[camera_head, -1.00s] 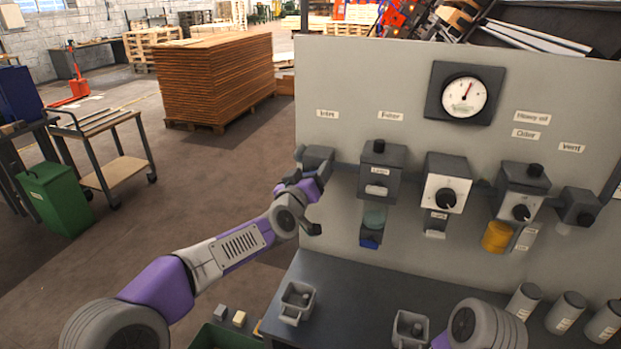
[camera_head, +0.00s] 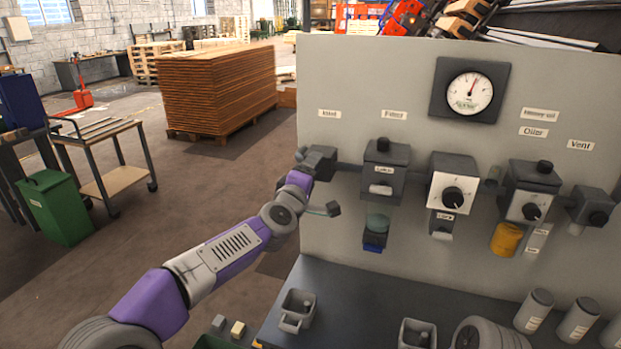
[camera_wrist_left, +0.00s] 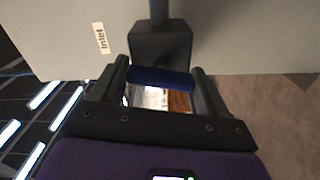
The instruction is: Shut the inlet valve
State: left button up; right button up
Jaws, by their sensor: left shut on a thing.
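The inlet valve (camera_head: 321,162) is a dark grey block at the left end of the panel's row, below the Inlet label (camera_head: 329,114). My left gripper (camera_head: 303,166) is at its left side. In the left wrist view my left gripper (camera_wrist_left: 160,73) is shut on the valve's blue handle (camera_wrist_left: 160,78), which lies across between the two fingers. The valve block (camera_wrist_left: 160,45) is just beyond the handle. In the head view the handle is hidden by the gripper. My right gripper is not in view; only part of my right arm shows at the bottom.
The filter (camera_head: 382,168), the oiler (camera_head: 530,190) and the vent (camera_head: 592,206) are to the right on the panel. A gauge (camera_head: 469,92) is above.

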pick_arm(q)
jog(key=shift+n+b, duration=0.35)
jog(key=shift+n, duration=0.85)
jog(key=o, duration=1)
jog(key=shift+c, duration=0.2)
jog(key=b+v, duration=0.1)
jog(key=v, duration=0.6)
jog(key=shift+s+b, duration=0.3)
jog(key=shift+b, duration=0.05)
jog(key=shift+a, duration=0.1)
